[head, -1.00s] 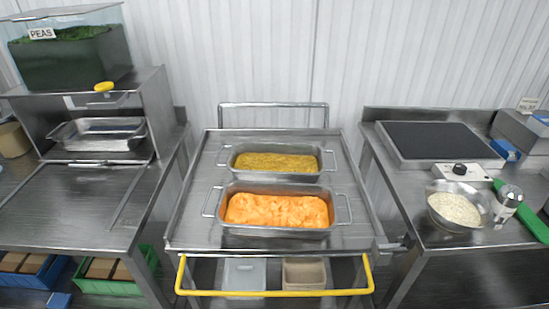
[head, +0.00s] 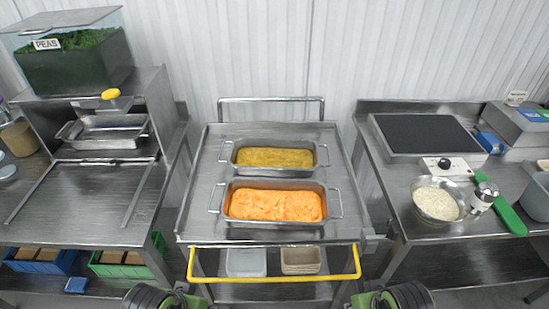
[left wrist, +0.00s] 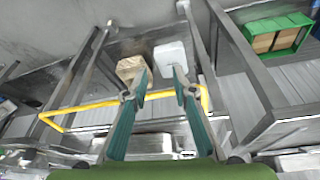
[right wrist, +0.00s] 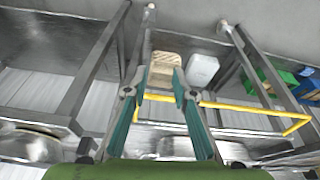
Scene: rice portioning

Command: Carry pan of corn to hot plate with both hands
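Two steel pans with side handles stand on the steel cart (head: 190,205). The rear pan (head: 275,171) holds yellow food that looks like corn (head: 275,157). The front pan (head: 276,223) holds orange food. The hot plate (head: 425,136), a steel unit with a dark top, stands on the right table. In the left wrist view my left gripper (left wrist: 160,80) is open and empty. In the right wrist view my right gripper (right wrist: 161,80) is open and empty. In the head view both arms show only at the bottom edge, in front of the cart and apart from both pans.
A yellow rail (head: 275,279) runs across the cart's front. The left table carries a bin of peas (head: 75,65) above a steel tray.

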